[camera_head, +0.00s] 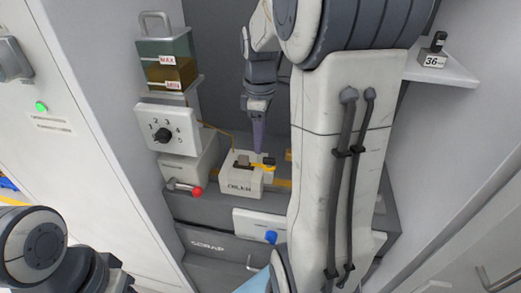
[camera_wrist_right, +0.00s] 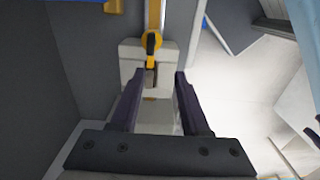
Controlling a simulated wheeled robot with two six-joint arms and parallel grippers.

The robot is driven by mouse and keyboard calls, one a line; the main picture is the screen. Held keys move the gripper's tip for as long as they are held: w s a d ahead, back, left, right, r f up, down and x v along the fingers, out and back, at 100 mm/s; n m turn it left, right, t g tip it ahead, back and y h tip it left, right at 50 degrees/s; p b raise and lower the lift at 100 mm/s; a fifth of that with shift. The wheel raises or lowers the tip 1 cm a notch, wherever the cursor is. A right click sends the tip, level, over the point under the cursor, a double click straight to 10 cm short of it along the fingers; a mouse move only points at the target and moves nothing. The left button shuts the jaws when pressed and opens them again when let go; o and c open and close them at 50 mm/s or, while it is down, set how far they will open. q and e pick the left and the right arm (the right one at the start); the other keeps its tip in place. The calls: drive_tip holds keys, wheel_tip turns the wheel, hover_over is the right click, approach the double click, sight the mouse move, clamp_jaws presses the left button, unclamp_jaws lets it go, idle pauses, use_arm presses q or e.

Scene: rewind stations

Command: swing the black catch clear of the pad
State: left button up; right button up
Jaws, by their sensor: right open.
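A pale block marked OILER (camera_head: 240,183) sits on the grey ledge. A dark patch (camera_head: 242,160) lies on its top; I cannot tell for sure whether it is the pad. A small black piece (camera_head: 268,161), likely the catch, is beside a yellow strip at the block's right. In the right wrist view a black part (camera_wrist_right: 151,43) sits on a yellow piece over the pale block (camera_wrist_right: 131,52). My right gripper (camera_head: 258,151) is open, pointing down just above the block's far side. Its fingers (camera_wrist_right: 160,75) show apart with nothing gripped. My left gripper's fingers are out of view.
A dial box (camera_head: 172,133) and a MAX/MIN tank (camera_head: 165,62) stand left of the block. A red-knobbed lever (camera_head: 197,191) is at lower left. A blue knob (camera_head: 270,237) and SCRAP front (camera_head: 208,245) are below. My right arm hides the area to the right.

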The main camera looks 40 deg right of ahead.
sight(269, 158)
drive_tip(key=shift+s+d, duration=0.2)
drive_tip(key=shift+d, duration=0.85)
drive_tip(key=shift+d+f, duration=0.2)
drive_tip(key=shift+d, duration=0.1)
wheel_tip(269, 158, down, 7)
drive_tip(key=shift+s+f, duration=0.1)
clamp_jaws()
